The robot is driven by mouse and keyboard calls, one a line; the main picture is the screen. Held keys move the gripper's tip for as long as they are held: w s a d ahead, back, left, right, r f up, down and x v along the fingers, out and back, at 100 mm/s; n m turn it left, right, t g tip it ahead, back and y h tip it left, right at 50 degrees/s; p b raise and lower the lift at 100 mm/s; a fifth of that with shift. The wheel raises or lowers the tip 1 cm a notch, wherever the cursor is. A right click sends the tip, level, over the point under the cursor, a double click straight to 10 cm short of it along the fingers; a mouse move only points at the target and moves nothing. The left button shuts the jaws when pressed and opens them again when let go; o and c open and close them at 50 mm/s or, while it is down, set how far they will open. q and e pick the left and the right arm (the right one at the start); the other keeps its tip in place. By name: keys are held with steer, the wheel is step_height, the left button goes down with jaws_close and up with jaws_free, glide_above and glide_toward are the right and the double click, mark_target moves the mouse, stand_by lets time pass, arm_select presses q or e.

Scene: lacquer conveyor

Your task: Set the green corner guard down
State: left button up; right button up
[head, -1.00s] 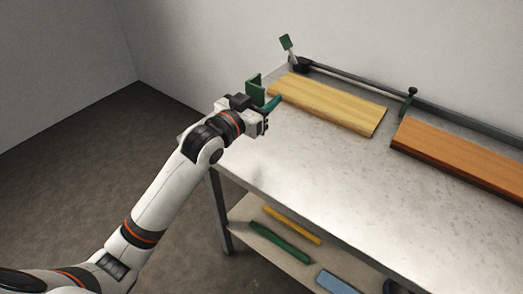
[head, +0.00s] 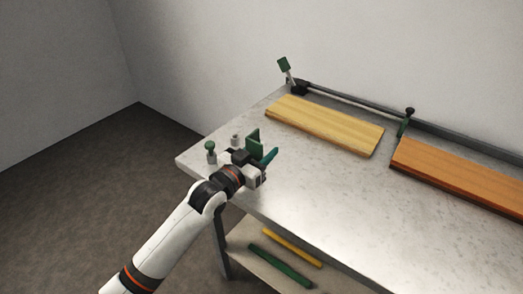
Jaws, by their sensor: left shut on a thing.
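The green corner guard (head: 253,143) is an angled dark green piece at my left gripper (head: 259,160). The gripper is shut on it, low over the left part of the metal table (head: 320,190). I cannot tell whether the guard touches the tabletop. A teal-green piece (head: 269,157) shows at the gripper's right side. The gripper body hides part of the guard. My right gripper is not in view.
A pale yellow board (head: 325,125) and an orange-brown board (head: 460,172) lie toward the back. A green-knobbed post (head: 211,152) and a small grey piece (head: 235,140) stand at the left edge. The front tabletop is clear.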

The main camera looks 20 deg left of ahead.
arm_select(q)
steer(key=o, duration=1)
steer(key=shift+f, duration=0.1)
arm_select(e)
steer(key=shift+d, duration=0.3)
arm_select(q)
steer(key=v, duration=1.2)
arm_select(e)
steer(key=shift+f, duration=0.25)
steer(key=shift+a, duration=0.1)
